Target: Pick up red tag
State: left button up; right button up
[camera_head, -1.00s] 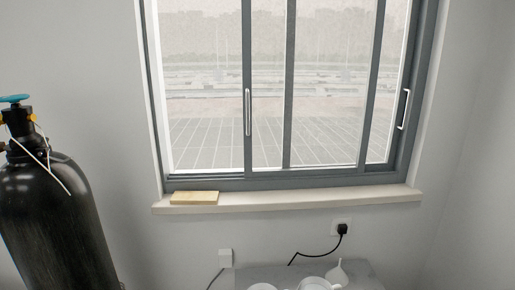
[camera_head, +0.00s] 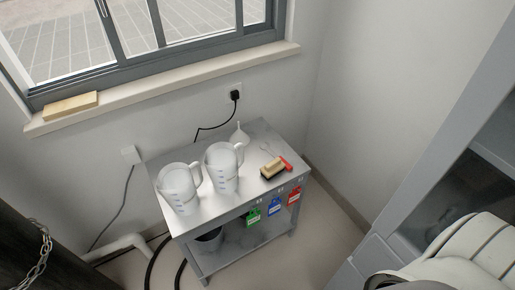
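The red tag (camera_head: 294,196) hangs at the front right of a small grey metal table (camera_head: 203,220), below the top's edge. A blue tag (camera_head: 274,208) and a green tag (camera_head: 253,217) hang to its left in the same row. White labels show on the tags. A white rounded part at the lower right looks like my own arm. Neither of my grippers shows in the view.
Two clear measuring jugs (camera_head: 180,188) (camera_head: 221,168), a white funnel (camera_head: 239,136), a brush (camera_head: 273,168) and a red-handled tool (camera_head: 286,163) are on the tabletop. A dark bucket (camera_head: 208,240) sits below. A grey cabinet (camera_head: 440,140) stands at right.

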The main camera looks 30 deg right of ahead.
aim_at(294, 197)
jog(key=z, duration=1.2)
